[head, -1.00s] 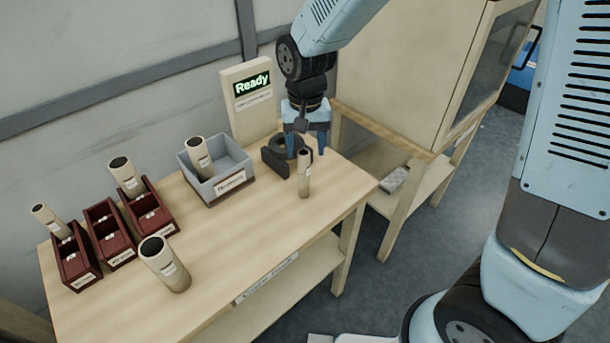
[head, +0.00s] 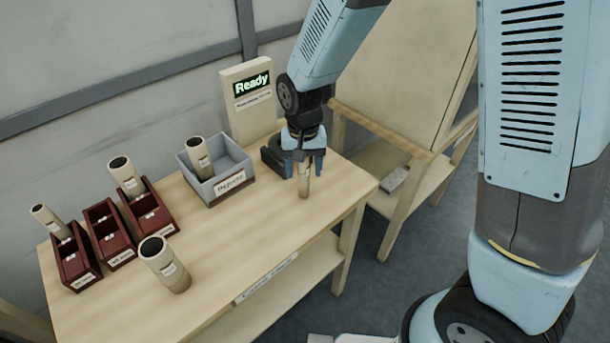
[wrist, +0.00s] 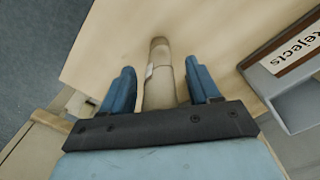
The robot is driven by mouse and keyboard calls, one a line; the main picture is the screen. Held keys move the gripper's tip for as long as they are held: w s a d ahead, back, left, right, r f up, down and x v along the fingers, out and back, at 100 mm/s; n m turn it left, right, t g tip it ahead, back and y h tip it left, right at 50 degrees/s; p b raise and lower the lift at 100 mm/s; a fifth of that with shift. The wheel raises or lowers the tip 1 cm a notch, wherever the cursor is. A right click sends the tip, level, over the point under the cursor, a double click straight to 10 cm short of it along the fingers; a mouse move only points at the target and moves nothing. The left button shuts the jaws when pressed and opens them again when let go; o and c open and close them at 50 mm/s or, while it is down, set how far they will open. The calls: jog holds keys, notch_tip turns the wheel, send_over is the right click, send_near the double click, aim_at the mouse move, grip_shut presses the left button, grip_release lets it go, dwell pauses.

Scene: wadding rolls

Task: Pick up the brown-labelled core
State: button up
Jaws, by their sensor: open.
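A slim tan core (head: 304,184) stands upright near the right end of the table, with a small pale label on its side. My gripper (head: 304,170) points down over it, open, one blue finger on each side of its upper part. In the wrist view the core (wrist: 160,72) runs between the two fingers (wrist: 162,85), with a gap visible on each side. Its top is hidden by my gripper in the head view. I cannot make out the label colours on any core.
A grey bin (head: 232,183), marked Rejects in the wrist view, holds a core. Dark red bins (head: 112,248) stand at left, some with cores. A wide core (head: 165,265) stands at the front. A Ready sign (head: 250,100) stands behind.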

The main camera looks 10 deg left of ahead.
jog(key=c, duration=1.1)
jog(key=shift+r, duration=0.1)
